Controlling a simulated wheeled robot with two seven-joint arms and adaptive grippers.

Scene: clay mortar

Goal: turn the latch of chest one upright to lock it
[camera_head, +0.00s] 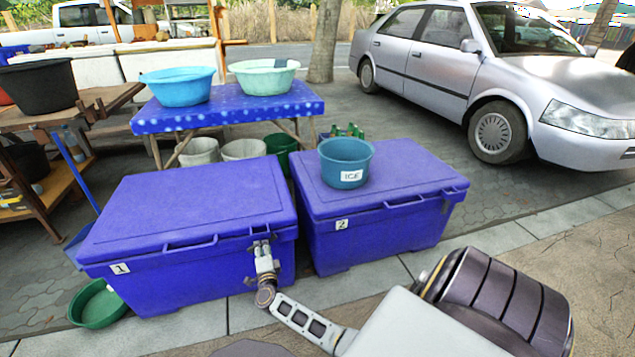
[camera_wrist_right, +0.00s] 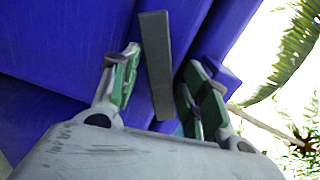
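Chest one (camera_head: 190,275) is the left of two blue chests in the head view, with a "1" label on its front and its lid closed. My right gripper (camera_head: 262,246) is at its front face, near the right end just below the lid. In the right wrist view the latch (camera_wrist_right: 156,65) is a dark grey flat bar against the blue chest. The open fingers of my right gripper (camera_wrist_right: 160,85) stand on either side of it, with small gaps visible. In the head view my gripper mostly hides the latch. My left gripper is not in view.
Chest two (camera_head: 365,240) stands close at the right, with a blue "ICE" tub (camera_head: 345,160) on its lid. A green basin (camera_head: 97,305) is on the ground by chest one's left front corner. A blue-covered table (camera_head: 230,110) with basins stands behind. The pavement in front is clear.

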